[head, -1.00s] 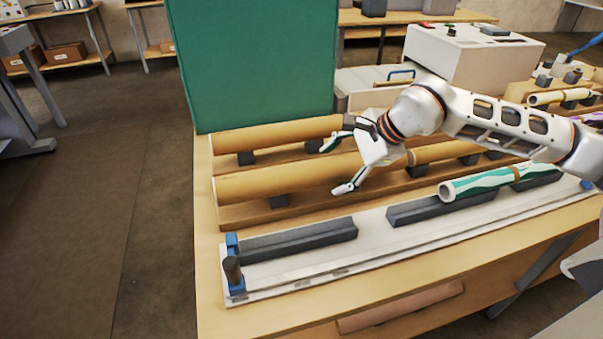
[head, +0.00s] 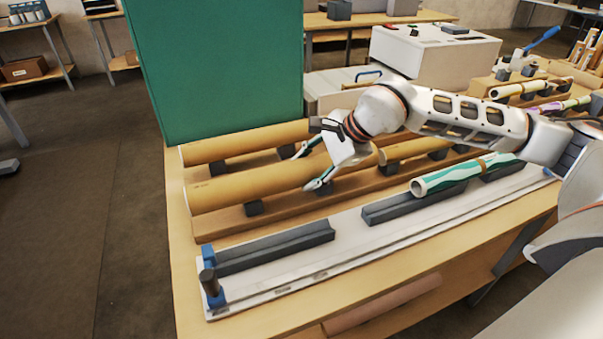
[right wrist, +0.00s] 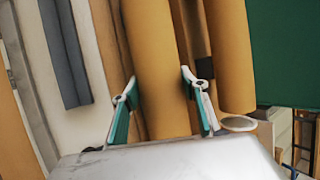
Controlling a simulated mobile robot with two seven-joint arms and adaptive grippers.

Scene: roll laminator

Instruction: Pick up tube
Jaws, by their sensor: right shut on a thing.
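A thick brown tube (head: 245,187) lies at the front of the wooden rack, on dark rests. My right gripper (head: 314,165) reaches over it from the right and is shut on it. In the right wrist view the gripper's fingers (right wrist: 158,82) stand on either side of this brown tube (right wrist: 160,50). I cannot tell whether the tube is clear of its rests. A second brown tube (head: 240,143) lies behind it and also shows in the right wrist view (right wrist: 231,55). A white and green patterned tube (head: 450,177) lies on a grey rest to the right. My left gripper is not in view.
A white board (head: 345,239) with grey V-shaped rests (head: 276,248) runs along the table front, with a blue end stop (head: 213,292). A tall green panel (head: 220,70) stands behind the tubes at left. A white box (head: 430,55) stands at back right.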

